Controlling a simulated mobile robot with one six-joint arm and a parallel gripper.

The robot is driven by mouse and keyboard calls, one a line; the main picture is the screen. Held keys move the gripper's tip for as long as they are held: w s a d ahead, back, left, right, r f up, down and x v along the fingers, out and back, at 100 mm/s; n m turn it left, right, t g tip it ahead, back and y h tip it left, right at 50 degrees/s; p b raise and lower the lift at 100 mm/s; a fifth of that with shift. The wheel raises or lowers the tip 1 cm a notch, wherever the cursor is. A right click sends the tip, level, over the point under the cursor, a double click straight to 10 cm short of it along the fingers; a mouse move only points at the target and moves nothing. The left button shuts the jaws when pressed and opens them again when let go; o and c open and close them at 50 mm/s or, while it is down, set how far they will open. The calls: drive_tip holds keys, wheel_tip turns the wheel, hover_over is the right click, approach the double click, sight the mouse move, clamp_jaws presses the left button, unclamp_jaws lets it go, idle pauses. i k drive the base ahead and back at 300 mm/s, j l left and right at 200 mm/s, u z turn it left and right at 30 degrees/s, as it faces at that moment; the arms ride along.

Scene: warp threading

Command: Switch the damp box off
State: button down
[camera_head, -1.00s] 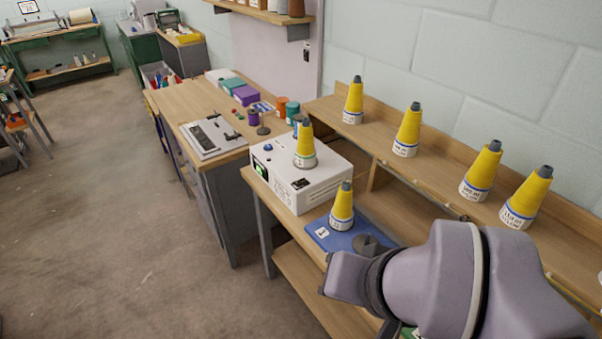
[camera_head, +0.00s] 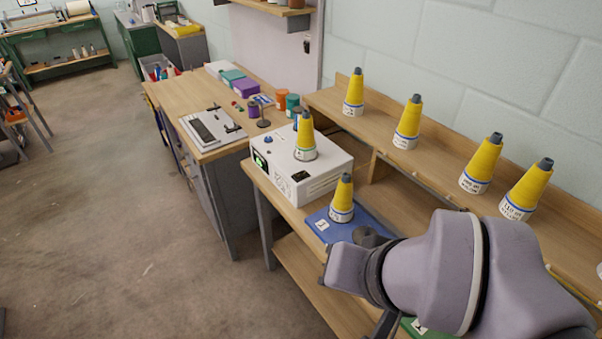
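The damp box (camera_head: 322,180) is a white box on the wooden bench, in the middle of the head view. Its left end carries a display glowing green (camera_head: 260,160). A blue knob or button (camera_head: 267,139) sits on its top near the far left corner. A small black part (camera_head: 301,176) is on its near side; whether this is a switch is too small to tell. A yellow cone (camera_head: 306,133) stands upright on the box. My grey arm comes in from the lower right, its wrist to the right of and nearer than the box, apart from it. My gripper's fingers are not visible.
A blue mat (camera_head: 318,225) with another yellow cone (camera_head: 342,196) lies between the box and my wrist. Several yellow cones stand on the raised shelf (camera_head: 438,178) behind. A bench with a white device (camera_head: 211,129) stands left of the box. The floor (camera_head: 110,220) at left is clear.

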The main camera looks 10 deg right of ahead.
sight(301, 174)
drive_tip(key=i+j, duration=0.35)
drive_tip(key=i+j+u, duration=0.1)
drive_tip(key=i+j, duration=0.2)
drive_tip(key=i, duration=0.25)
drive_tip(key=i+j, duration=0.35)
drive_tip(key=i+u, duration=0.05)
drive_tip(key=i, duration=0.05)
